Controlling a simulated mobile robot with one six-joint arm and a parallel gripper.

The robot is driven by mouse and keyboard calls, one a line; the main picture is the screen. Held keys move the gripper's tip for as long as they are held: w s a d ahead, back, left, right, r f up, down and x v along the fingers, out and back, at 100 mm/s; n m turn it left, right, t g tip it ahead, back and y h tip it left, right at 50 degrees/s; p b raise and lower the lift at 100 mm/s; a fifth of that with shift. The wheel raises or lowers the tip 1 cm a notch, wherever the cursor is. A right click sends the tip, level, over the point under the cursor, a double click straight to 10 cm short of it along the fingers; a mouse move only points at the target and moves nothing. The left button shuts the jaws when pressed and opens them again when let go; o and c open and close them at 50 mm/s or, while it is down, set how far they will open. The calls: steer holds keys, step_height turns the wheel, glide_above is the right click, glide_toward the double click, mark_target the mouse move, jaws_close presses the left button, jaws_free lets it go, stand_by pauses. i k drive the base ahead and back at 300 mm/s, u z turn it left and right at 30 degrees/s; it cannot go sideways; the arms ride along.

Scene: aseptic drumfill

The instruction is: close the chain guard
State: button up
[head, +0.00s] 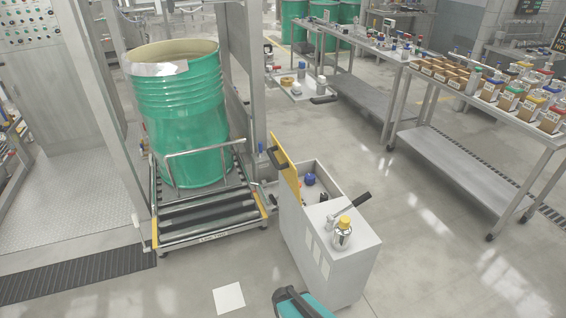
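A yellow panel with a black handle (284,165) stands upright at the left edge of an open grey cabinet (322,262); it looks like the chain guard, standing open. No label on it confirms this. The cabinet's open top shows a recess with a dark blue part and a small red part inside. The panel's lower edge and any hinge are hard to make out. My gripper is not in view. A teal and black piece at the bottom edge seems to be part of my own body.
A silver bottle with a yellow cap (342,232) and a black-handled lever (350,206) are on the cabinet top. A green drum (188,120) stands on a roller conveyor (205,222) behind a metal rail. Loaded benches (480,190) stand at right. Floor between is clear.

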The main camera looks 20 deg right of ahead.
mark_target(281, 162)
steer(key=z, duration=0.2)
steer(key=i, duration=0.75)
steer(key=u, duration=0.15)
steer(key=k, duration=1.35)
steer(key=u, duration=0.25)
steer(key=i, duration=1.15)
steer(key=u, duration=0.6)
steer(key=i, duration=0.5)
steer(key=u, duration=0.25)
